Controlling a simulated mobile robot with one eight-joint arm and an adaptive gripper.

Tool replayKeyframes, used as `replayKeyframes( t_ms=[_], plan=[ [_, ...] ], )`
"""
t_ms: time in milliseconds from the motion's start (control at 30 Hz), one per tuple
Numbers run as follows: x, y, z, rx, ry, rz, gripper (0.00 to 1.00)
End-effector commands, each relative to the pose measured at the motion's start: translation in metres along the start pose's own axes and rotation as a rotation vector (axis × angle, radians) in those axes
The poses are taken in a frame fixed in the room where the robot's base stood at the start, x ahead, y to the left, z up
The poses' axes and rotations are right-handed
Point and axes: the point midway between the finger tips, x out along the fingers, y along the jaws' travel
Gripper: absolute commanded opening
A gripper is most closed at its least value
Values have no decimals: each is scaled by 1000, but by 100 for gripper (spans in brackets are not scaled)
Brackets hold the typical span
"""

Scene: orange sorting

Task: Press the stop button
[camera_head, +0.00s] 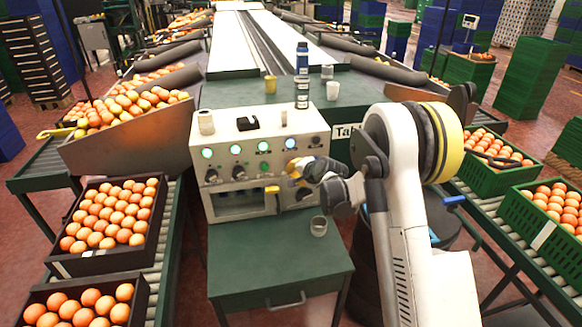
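A white control box (258,129) stands on a green cabinet below the conveyor. Its front has a row of lit green buttons or lamps (235,149), a paler lit one (289,142) and several dark knobs (211,174). I cannot make out any label that marks the stop button. My gripper (297,170) is at the lower right of the box front, very close to it and covering part of it. I cannot tell whether it touches the panel, or whether its fingers are open or shut.
Crates of oranges flank both sides, including a dark crate (95,262) at left.

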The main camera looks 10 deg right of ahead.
Motion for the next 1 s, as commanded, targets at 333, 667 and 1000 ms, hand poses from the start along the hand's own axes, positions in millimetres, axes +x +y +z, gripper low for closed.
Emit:
replayKeyframes(
  t_ms=[333,667,1000],
  plan=[
    [1,0,0,0,0,0,0],
    [4,-2,-2,0,0,0,0],
    [7,-4,-4,0,0,0,0]
  ],
)
